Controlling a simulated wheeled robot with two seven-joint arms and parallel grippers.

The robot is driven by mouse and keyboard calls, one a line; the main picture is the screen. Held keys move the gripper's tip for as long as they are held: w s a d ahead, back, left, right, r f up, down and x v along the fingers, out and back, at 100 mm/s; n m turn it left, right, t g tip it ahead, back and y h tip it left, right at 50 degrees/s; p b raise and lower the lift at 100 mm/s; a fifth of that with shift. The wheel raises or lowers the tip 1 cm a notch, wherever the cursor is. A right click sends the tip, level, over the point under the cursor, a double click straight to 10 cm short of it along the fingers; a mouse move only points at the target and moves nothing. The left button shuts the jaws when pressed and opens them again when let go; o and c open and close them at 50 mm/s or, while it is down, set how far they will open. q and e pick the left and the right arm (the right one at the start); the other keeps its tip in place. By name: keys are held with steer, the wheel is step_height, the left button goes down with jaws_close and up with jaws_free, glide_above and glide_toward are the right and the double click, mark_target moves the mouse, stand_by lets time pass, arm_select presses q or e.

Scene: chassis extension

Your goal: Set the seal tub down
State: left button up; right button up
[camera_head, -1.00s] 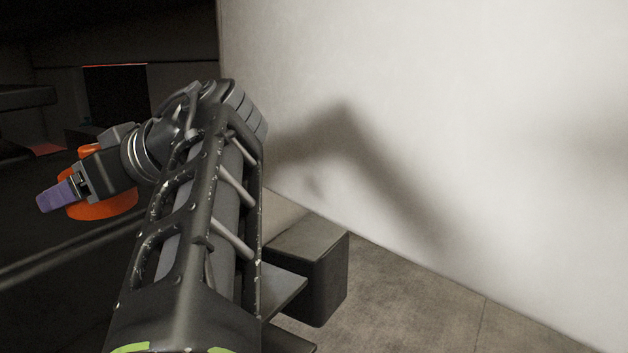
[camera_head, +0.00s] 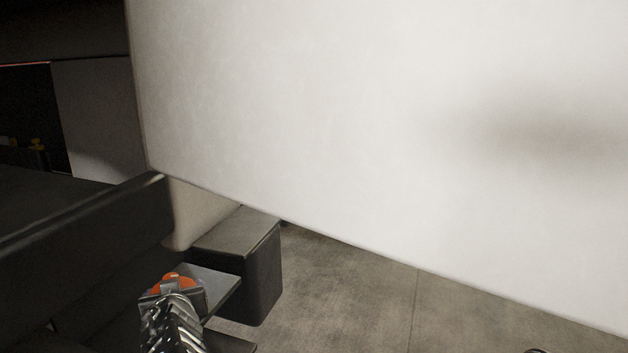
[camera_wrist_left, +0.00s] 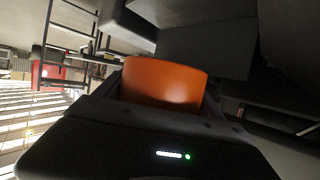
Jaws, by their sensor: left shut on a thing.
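The orange seal tub (camera_head: 175,281) shows low at the left in the head view, partly hidden by my left gripper (camera_head: 173,292) and wrist. It is at the grey step plate (camera_head: 222,287); whether it touches the plate or hangs above it I cannot tell. In the left wrist view the tub (camera_wrist_left: 165,82) fills the middle, just past the dark gripper body, which hides its near part. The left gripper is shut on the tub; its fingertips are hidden.
A dark block (camera_head: 245,262) stands just behind the plate. A large pale wall-like panel (camera_head: 380,120) fills the upper right. A dark beam (camera_head: 85,225) runs along the left. Grey floor (camera_head: 340,290) is clear to the right. Ladder-like rails (camera_wrist_left: 75,45) show in the wrist view.

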arm_select(q)
steer(key=s+d+f+m+h, duration=0.1)
steer(key=d+f+m+h, duration=0.1)
steer(key=d+f, duration=0.3)
steer(key=s+d+f+m+t+h+b, duration=0.1)
steer(key=s+d+f+m+h, duration=0.1)
steer(key=d+f, duration=0.3)
step_height(320, 180, down, 4)
steer(key=shift+s+f+m+h, duration=0.25)
steer(key=shift+m+h, duration=0.15)
steer(key=shift+h, duration=0.4)
steer(key=shift+s, duration=0.15)
steer(key=shift+s, duration=0.6)
